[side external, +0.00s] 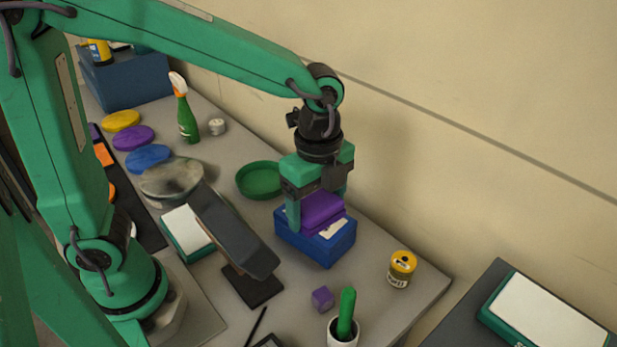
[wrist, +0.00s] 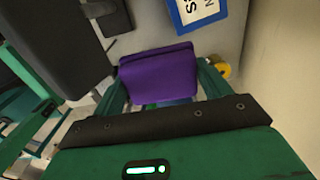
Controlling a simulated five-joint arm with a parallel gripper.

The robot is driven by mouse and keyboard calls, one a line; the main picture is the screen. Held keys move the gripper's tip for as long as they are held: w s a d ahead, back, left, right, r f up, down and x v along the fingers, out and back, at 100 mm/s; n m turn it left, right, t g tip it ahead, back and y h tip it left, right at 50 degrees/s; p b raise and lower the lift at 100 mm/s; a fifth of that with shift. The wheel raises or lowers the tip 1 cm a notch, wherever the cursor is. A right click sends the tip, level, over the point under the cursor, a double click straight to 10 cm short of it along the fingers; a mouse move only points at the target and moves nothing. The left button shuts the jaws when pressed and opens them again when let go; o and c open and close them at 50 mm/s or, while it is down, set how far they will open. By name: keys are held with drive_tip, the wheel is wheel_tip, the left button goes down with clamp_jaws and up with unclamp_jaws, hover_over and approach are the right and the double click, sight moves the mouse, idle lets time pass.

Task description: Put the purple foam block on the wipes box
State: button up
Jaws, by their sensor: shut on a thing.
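The purple foam block (side external: 320,207) is held between the fingers of my gripper (side external: 318,205). In the wrist view the block (wrist: 157,72) lies flat across the gap between the two fingers (wrist: 160,85). The wipes box appears to be the blue box with white labels (side external: 318,252), which shows directly below and around the block in the side view. In the wrist view a blue-edged, white-labelled face (wrist: 197,10) shows past the block's upper edge. I cannot tell whether the block touches the box. The block hides part of the box top.
A black tilted stand (side external: 235,233) is close on the left. A green round dish (side external: 260,180) lies behind. A yellow can (side external: 401,269), small purple cube (side external: 322,299) and white cup with a green item (side external: 343,330) stand nearer the front. The wall is to the right.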

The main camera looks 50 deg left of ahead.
drive_tip(key=w+a+f, duration=0.2)
drive_tip(key=a, duration=0.1)
drive_tip(key=w+a+f, duration=0.2)
drive_tip(key=w+a, duration=0.1)
drive_tip(key=w+a+f, duration=0.2)
drive_tip(key=a+f, duration=0.1)
drive_tip(key=shift+w, duration=0.3)
drive_tip(key=shift+f, duration=2.05)
drive_tip(key=o, duration=1)
drive_tip(key=shift+f, duration=0.1)
wheel_tip(320, 180, up, 12)
drive_tip(key=shift+r, duration=0.15)
